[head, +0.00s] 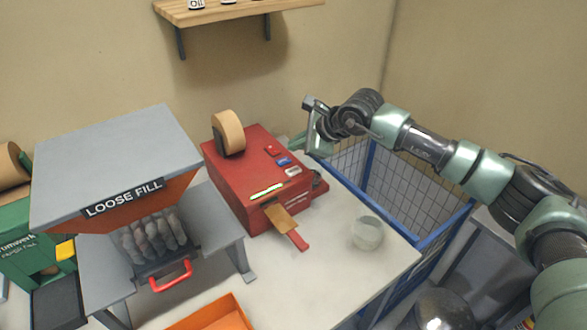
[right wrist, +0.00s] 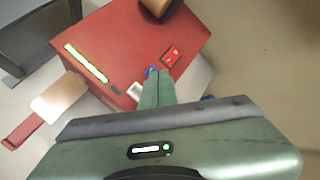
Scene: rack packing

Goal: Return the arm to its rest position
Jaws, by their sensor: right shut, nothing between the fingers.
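My right arm (head: 430,145) reaches in from the right side of the head view. Its gripper (head: 295,141) is above the back right of the red tape machine (head: 232,180), pointing left, and partly hidden behind its own wrist. In the right wrist view the two green fingers (right wrist: 157,88) are together with nothing between them, over the button side of the red machine (right wrist: 120,50). I cannot tell the exact gap between fingertips and machine. My left gripper is not in view.
A loose-fill dispenser (head: 115,155) stands left of the machine. A glass jar (head: 367,234) stands on the white table (head: 335,270) to the right. A blue-framed wire cage (head: 412,192) is beyond the table edge. A wooden shelf (head: 235,10) hangs above. An orange tray (head: 213,316) is in front.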

